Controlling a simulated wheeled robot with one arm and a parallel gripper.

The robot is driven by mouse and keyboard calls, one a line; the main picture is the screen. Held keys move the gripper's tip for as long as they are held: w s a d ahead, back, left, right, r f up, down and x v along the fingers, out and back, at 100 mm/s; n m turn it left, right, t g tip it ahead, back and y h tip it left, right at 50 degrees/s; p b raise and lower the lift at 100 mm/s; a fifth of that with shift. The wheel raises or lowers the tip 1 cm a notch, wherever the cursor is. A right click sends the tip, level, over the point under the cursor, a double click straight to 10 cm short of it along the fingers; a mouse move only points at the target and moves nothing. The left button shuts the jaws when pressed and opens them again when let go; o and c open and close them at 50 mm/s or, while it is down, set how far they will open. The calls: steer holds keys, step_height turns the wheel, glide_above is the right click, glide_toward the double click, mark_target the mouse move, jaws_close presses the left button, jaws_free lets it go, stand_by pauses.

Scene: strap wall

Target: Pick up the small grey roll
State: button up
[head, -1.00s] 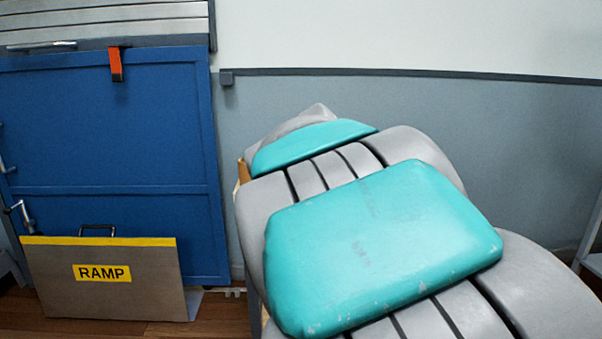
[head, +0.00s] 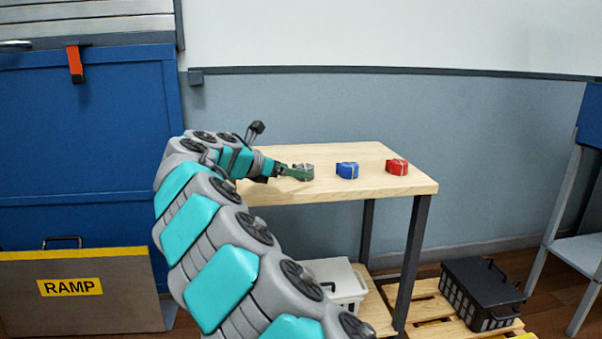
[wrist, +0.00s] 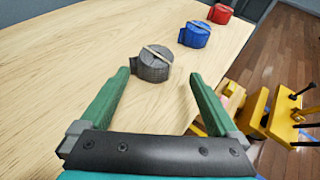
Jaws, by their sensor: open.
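The small grey roll (wrist: 151,64) lies on the wooden table in the wrist view, with a pale band across its top. My gripper (wrist: 157,80) is open, its two green fingers pointing toward the roll. The roll is just ahead of the fingertips, nearer the left finger, with nothing held. In the head view my gripper (head: 299,172) is low over the table top, and the grey roll is mostly hidden by it there.
A blue roll (head: 347,170) and a red roll (head: 397,167) lie in a row to the right on the table (head: 375,188). A white bin (head: 343,284) and a black crate (head: 482,290) are below. Yellow equipment (wrist: 285,115) stands beside the table edge.

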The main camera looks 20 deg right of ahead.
mark_target(299, 168)
steer(key=x, duration=0.6)
steer(key=shift+w+d+r, duration=0.2)
steer(key=shift+w+r, duration=0.05)
steer(key=shift+w, duration=0.2)
steer(key=c, duration=1.4)
steer(key=shift+c, duration=0.2)
